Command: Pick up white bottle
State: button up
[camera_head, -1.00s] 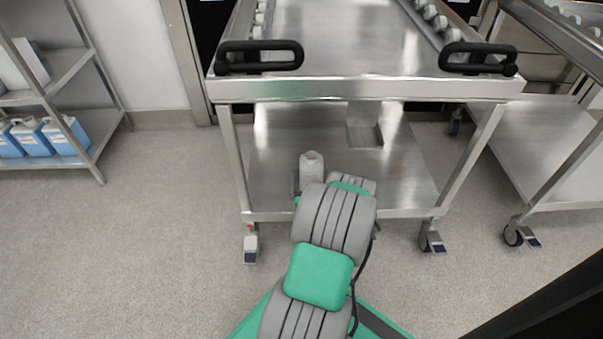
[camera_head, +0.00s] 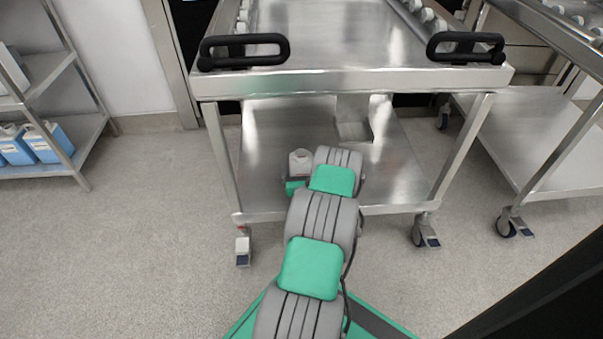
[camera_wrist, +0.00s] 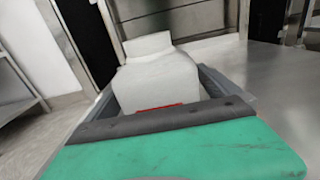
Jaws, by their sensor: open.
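The white bottle (camera_head: 300,160) stands on the lower shelf of the steel cart, near its front edge. My arm hides its lower part in the head view. In the wrist view the white bottle (camera_wrist: 160,72) is close ahead, with a red mark low on its front. My gripper (camera_wrist: 158,88) is open, with one grey finger on each side of the bottle. I cannot tell whether either finger touches it. The gripper's dark front edge hides the bottle's base.
The cart's upper shelf (camera_head: 330,82) and two black handles overhang the lower shelf (camera_head: 400,178). Cart legs stand on both sides. A second cart (camera_head: 530,140) is at right. A rack at left holds blue jugs (camera_head: 48,142). Open floor (camera_head: 150,240) lies at left.

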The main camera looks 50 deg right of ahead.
jog(key=shift+x, duration=0.8)
jog(key=shift+c, duration=0.3)
jog(key=shift+r, duration=0.1)
jog(key=c, duration=1.4)
